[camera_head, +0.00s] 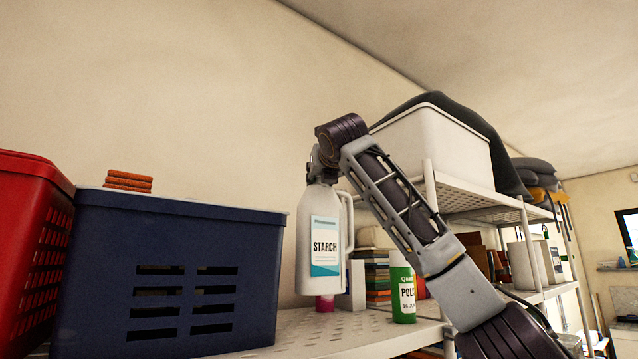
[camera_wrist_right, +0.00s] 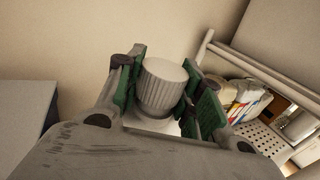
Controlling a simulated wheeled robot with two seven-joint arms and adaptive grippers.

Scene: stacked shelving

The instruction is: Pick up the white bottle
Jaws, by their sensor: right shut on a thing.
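The white bottle (camera_head: 324,246) has a label reading STARCH and a handle on its right side. It hangs upright from my right gripper (camera_head: 322,172), and its base appears to be above the shelf board. In the right wrist view, the ribbed white cap (camera_wrist_right: 163,85) of the bottle sits between the green-padded fingers of my right gripper (camera_wrist_right: 163,100), which are shut on the bottle's top. The bottle's body is mostly hidden in that view. My left gripper is not in view.
A blue basket (camera_head: 170,275) and a red basket (camera_head: 30,245) stand left of the bottle. A white bin (camera_head: 435,145) sits on the upper shelf.

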